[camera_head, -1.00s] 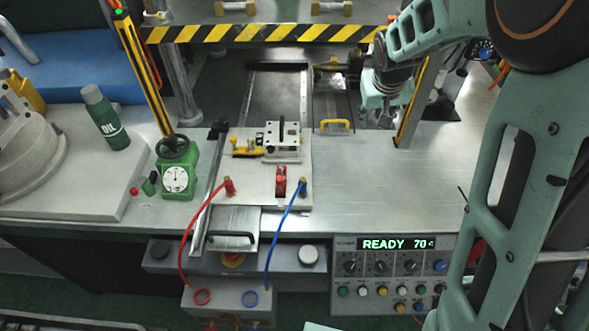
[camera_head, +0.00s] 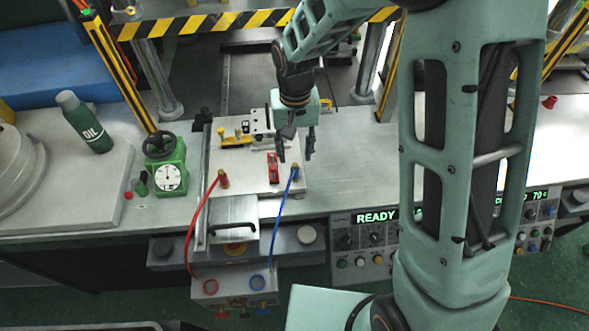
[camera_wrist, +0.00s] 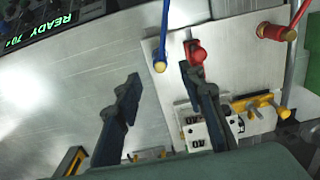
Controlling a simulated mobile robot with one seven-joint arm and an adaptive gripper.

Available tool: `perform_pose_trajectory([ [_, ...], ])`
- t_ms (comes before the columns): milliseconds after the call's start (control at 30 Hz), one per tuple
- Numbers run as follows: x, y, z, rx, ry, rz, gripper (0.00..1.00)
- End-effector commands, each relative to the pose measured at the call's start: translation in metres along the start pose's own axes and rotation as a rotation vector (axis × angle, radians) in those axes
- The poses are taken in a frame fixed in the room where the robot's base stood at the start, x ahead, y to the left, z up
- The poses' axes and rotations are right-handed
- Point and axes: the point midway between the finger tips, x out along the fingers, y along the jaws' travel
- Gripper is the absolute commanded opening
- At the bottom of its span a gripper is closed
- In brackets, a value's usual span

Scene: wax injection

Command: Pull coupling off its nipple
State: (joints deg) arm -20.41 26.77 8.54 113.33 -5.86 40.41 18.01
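The blue hose ends in a coupling with a brass-coloured end (camera_head: 295,171) at the right edge of the pale plate; the wrist view shows it too (camera_wrist: 160,66). The red hose's coupling (camera_head: 223,179) sits at the plate's front left, and at upper right in the wrist view (camera_wrist: 277,32). My gripper (camera_head: 296,153) points down above the plate's right edge. Its two dark fingers are spread and empty; in the wrist view (camera_wrist: 160,78) the blue hose's end shows between the fingertips. The nipples under the couplings cannot be made out.
A red part (camera_head: 272,168) stands just left of my gripper. Behind it are a mould block (camera_head: 262,122) and yellow clamp (camera_head: 236,138). A green gauge unit (camera_head: 167,176) and oil bottle (camera_head: 85,124) stand left. The bench right of the plate (camera_head: 350,150) is clear.

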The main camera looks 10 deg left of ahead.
Motion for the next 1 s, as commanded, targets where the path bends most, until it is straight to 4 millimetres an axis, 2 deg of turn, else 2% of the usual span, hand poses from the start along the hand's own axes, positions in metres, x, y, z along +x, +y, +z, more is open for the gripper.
perform_pose_trajectory([
  [267,0.011,0.0,0.0,0.0,0.001,0.0,0.37],
  [733,0.075,0.0,-0.001,0.0,0.002,0.0,0.37],
  [1000,0.091,0.001,-0.001,0.0,0.002,0.0,0.37],
])
